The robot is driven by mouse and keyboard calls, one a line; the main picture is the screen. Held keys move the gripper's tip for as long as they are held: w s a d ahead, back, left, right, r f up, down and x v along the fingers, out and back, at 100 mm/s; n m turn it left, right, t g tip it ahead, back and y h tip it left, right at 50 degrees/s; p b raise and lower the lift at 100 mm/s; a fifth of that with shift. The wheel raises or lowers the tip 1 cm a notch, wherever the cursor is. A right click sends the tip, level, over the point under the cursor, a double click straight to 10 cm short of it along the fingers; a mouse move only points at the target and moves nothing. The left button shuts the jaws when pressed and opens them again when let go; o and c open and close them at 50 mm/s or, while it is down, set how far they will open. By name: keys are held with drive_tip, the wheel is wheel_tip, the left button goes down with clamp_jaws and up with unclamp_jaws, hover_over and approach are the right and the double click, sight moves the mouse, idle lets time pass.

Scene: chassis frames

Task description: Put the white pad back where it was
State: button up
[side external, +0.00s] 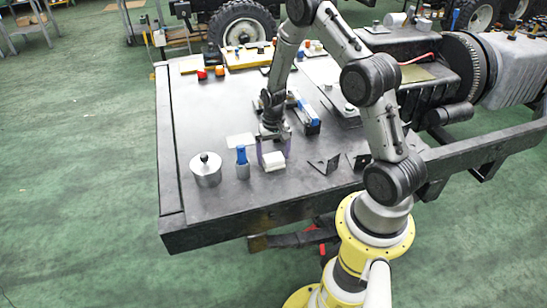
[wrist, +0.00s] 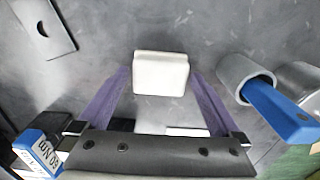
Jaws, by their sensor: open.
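A thick white pad (side external: 274,161) sits on the dark metal table, near its front edge. In the wrist view the white pad (wrist: 160,73) shows between the two purple fingers, nearer their tips. My gripper (side external: 273,148) is low over the table, open, with its fingers spread around the pad. Gaps show on both sides of the pad in the wrist view, so the fingers do not appear to grip it. A thin flat white piece (side external: 240,140) lies on the table behind and left of the pad. A white strip (wrist: 187,131) shows near the gripper's palm in the wrist view.
A blue-handled tool (side external: 241,155) stands in a grey cup just left of the pad, with a silver knobbed cylinder (side external: 205,170) beyond. Black brackets (side external: 323,165) stand to the right. A blue and black tool (side external: 308,118) lies behind. The table's left rear is mostly clear.

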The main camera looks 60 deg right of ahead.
sight(273, 157)
drive_tip(key=s+a+r+n+t, duration=0.1)
drive_tip(key=a+r, duration=0.2)
drive_tip(key=r, duration=0.8)
drive_tip(key=s+a+r+n, duration=0.1)
drive_tip(key=a+r, duration=0.2)
drive_tip(key=r, duration=0.7)
drive_tip(key=s+a+r+n+t, duration=0.2)
drive_tip(key=s+a+r, duration=0.3)
drive_tip(key=s, duration=0.3)
drive_tip(key=s+a+r+n+t, duration=0.2)
drive_tip(key=s+a+r+n, duration=0.3)
drive_tip(key=s+a, duration=0.2)
drive_tip(key=shift+s+a+r+t, duration=0.3)
drive_tip(key=shift+s+a+r, duration=0.05)
drive_tip(key=shift+s, duration=0.5)
